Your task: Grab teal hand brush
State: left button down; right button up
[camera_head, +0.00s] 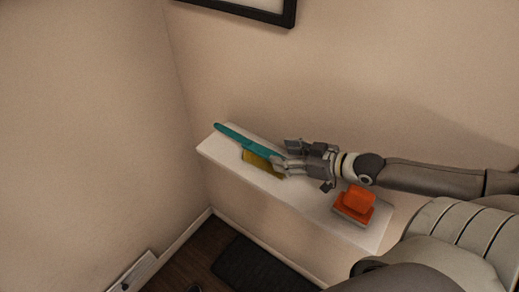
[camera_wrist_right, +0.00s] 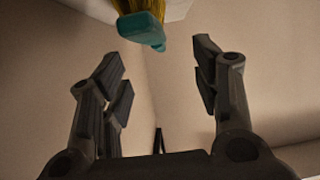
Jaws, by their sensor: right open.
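The teal hand brush (camera_head: 247,142) lies on a narrow white shelf (camera_head: 218,148), its teal handle towards the shelf's left end and its yellow bristles (camera_head: 262,166) on the near side. My right gripper (camera_head: 286,158) is open at the brush's right end in the head view and hides part of it. In the right wrist view the brush's teal end (camera_wrist_right: 142,28) and yellow bristles show at the top, ahead of the spread fingers (camera_wrist_right: 160,75). Nothing is between the fingers. My left gripper is not in view.
An orange object (camera_head: 358,199) with a lighter base sits on the shelf, right of and below my right gripper. The wall runs behind the shelf. A black-framed picture (camera_head: 262,10) hangs above. A dark mat (camera_head: 250,266) lies on the floor below.

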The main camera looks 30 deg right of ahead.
aim_at(260, 148)
jog(key=shift+w+a+f, duration=0.15)
jog(key=shift+w+a, duration=0.05)
jog(key=shift+w, duration=0.2)
jog(key=shift+w+f, duration=0.35)
jog(key=shift+w, duration=0.25)
jog(key=shift+b+x, duration=0.35)
jog(key=shift+x, duration=0.4)
jog(key=shift+w+a+f, duration=0.15)
jog(key=shift+w+f, duration=0.05)
jog(key=shift+w, duration=0.55)
jog(key=shift+w+a+f, duration=0.15)
jog(key=shift+w, duration=0.55)
jog(key=shift+p+x, duration=0.3)
jog(key=shift+x, duration=0.75)
jog(key=shift+f, duration=0.1)
jog(key=shift+c, duration=0.2)
jog(key=c, duration=1.2)
